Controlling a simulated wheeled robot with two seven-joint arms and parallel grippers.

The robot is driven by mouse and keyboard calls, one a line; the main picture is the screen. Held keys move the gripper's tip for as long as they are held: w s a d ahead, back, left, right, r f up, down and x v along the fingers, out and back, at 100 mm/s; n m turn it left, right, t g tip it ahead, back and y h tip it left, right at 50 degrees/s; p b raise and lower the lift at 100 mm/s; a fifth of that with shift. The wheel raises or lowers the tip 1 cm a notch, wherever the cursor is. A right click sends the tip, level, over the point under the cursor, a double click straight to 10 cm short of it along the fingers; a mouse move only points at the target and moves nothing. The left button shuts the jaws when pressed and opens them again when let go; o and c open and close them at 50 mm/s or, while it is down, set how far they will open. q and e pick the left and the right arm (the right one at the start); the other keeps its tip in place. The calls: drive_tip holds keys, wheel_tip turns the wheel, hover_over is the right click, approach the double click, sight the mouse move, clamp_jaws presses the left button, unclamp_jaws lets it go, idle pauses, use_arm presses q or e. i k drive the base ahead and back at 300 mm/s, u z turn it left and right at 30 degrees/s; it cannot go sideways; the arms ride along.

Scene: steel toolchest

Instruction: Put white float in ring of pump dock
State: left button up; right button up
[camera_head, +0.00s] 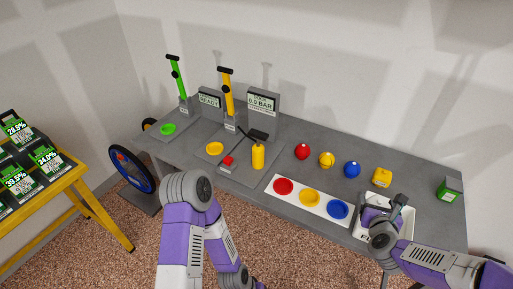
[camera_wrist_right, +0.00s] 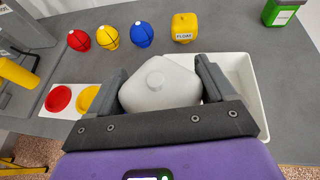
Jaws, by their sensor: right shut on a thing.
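My right gripper (camera_wrist_right: 162,78) is shut on the white float (camera_wrist_right: 160,88), a rounded white body with a small cap on top, held between the two dark fingers. In the head view my right gripper (camera_head: 381,206) is over the white tray (camera_head: 405,225) at the table's front right and mostly hides the float. I cannot tell whether the float touches the tray. Two pump docks stand at the back left: one with a green pump (camera_head: 178,80) and a green ring (camera_head: 168,129), one with a yellow pump (camera_head: 228,95) and a yellow ring (camera_head: 215,149). My left gripper is not visible.
A yellow cylinder (camera_head: 258,156) and a grey display (camera_head: 263,110) stand mid-table. A white strip (camera_head: 270,191) with coloured discs lies in front. A green box (camera_head: 449,189) stands far right.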

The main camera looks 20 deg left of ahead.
sight(215, 149)
drive_tip(key=u, duration=2.45)
drive_tip(key=i, duration=1.9)
drive_tip(key=z, duration=2.25)
